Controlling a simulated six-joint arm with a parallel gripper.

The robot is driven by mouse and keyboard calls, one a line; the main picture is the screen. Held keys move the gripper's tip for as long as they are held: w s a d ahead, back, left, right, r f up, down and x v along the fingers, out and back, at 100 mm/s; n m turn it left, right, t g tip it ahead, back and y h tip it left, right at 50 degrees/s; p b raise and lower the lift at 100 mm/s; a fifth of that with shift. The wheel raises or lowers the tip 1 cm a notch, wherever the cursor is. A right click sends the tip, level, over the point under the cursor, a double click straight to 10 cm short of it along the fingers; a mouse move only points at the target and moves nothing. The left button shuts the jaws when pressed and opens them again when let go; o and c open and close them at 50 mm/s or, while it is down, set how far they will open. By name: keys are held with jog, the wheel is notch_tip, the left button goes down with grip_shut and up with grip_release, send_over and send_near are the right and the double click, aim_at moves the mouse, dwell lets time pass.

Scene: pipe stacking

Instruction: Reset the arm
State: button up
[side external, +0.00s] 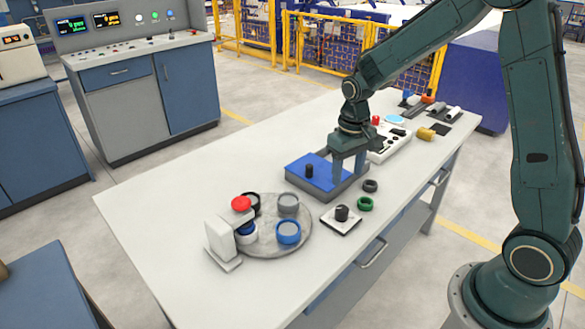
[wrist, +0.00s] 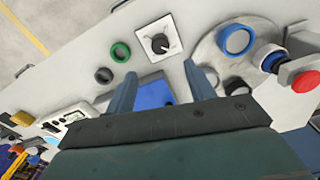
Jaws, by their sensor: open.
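My gripper (side external: 347,165) points down over the right part of a blue-topped tray (side external: 296,182) on the white table. Its two fingers are apart, and nothing shows between them. In the wrist view my gripper (wrist: 160,85) has the tray's blue surface (wrist: 154,95) between and beyond its fingers. A small black peg (side external: 309,171) stands on the blue surface to the left of my gripper. I cannot tell whether the fingertips touch the tray.
A round grey plate (side external: 268,240) with several cups and a red-topped device (side external: 222,240) stand at front left. A black knob (side external: 342,213), green ring (side external: 365,204) and dark ring (side external: 370,186) lie near the tray. A white panel (side external: 390,143) is behind. The table's left side is clear.

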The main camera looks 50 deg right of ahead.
jog(key=shift+r, duration=0.6)
jog(key=s+a+r+n+t, duration=0.1)
jog(key=s+a+r+t, duration=0.25)
jog(key=s+r, duration=0.7)
jog(key=s+a+r+t, duration=0.1)
jog(key=s+r, duration=0.1)
jog(key=s, duration=0.3)
jog(key=s+a+r+n+t, duration=0.1)
jog(key=s+a+r, duration=0.1)
jog(key=s, duration=0.3)
jog(key=shift+s+r, duration=0.2)
jog(key=shift+r, duration=0.45)
